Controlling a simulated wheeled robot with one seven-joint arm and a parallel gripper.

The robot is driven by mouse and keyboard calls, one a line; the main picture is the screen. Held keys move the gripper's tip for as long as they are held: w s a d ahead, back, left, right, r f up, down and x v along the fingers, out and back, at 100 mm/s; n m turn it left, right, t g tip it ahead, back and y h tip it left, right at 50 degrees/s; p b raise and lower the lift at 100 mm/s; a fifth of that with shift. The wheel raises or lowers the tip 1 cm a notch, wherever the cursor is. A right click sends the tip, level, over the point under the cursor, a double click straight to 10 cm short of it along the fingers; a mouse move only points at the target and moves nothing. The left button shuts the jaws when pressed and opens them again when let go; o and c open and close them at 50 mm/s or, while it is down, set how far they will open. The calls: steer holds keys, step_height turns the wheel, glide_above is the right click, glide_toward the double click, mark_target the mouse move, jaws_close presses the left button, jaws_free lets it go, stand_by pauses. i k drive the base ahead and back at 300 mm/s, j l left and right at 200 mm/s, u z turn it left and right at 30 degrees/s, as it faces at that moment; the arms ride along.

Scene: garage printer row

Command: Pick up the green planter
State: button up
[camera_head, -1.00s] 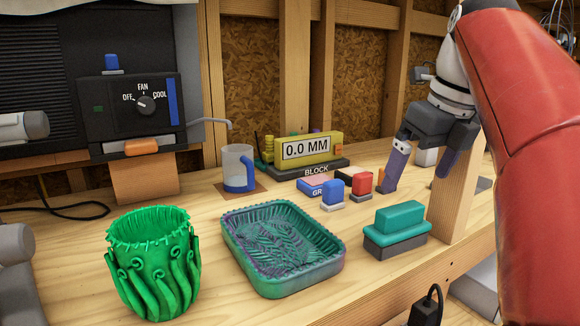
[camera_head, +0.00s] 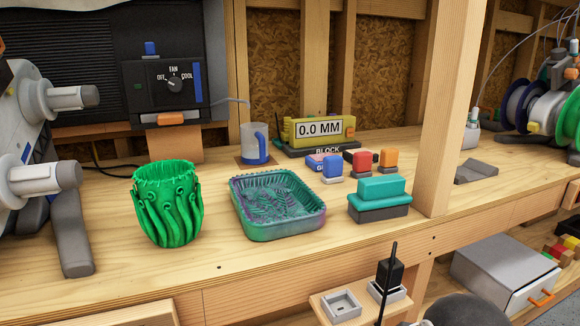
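The green planter (camera_head: 167,205) stands upright on the wooden bench at the left, with a ragged rim and curled, tentacle-like ridges on its side. Nothing touches it in this view. My gripper is not in the head view, so I cannot see its fingers or whether it holds anything.
A green-purple ribbed tray (camera_head: 282,228) sits just right of the planter. A grey stand with rollers (camera_head: 45,178) is close on its left. Bare bench lies in front.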

mark_target(169, 205)
steer(key=k+u, duration=0.2)
steer(key=u, duration=1)
